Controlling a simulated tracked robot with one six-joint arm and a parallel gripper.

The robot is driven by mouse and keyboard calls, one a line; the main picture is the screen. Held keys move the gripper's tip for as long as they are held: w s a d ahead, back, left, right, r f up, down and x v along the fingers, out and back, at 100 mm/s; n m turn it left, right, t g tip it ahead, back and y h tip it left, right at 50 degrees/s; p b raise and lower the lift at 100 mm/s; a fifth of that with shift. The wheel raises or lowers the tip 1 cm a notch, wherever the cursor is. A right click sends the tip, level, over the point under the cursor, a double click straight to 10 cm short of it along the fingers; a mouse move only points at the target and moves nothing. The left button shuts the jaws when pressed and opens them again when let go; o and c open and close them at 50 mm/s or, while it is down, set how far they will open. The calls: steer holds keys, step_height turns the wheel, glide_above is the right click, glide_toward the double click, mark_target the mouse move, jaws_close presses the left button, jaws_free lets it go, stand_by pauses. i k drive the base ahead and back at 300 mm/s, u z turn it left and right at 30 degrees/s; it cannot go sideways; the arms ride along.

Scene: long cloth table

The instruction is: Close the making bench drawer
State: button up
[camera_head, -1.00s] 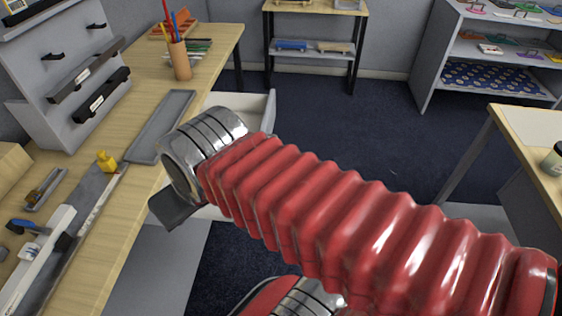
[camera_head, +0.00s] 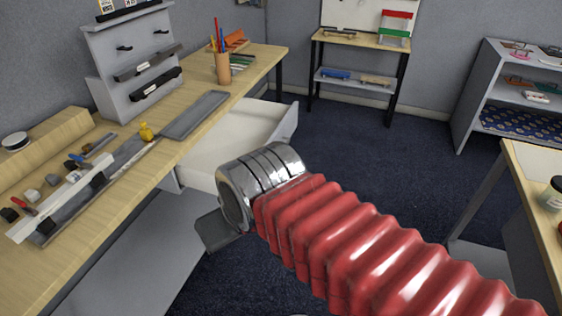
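The making bench (camera_head: 105,222) is a long wooden-topped table along the left. Its white drawer (camera_head: 233,135) is pulled out from under the right edge of the top and looks empty where I can see into it. My red ribbed arm with its silver wrist reaches in from the lower right. My gripper (camera_head: 217,232) shows as a dark grey piece just beyond the wrist, in front of the near side of the drawer. The wrist hides part of the drawer's near side. I cannot see the fingertips clearly, nor whether they touch the drawer.
A shelf unit (camera_head: 358,62) stands at the back, another table (camera_head: 535,190) at right. Dark floor (camera_head: 375,150) between is clear.

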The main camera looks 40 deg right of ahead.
mark_target(251, 125)
steer(key=u, duration=0.05)
steer(key=k, duration=0.15)
steer(key=z, duration=1)
steer(key=i, duration=1)
steer(key=k, duration=0.5)
steer(key=u, duration=0.45)
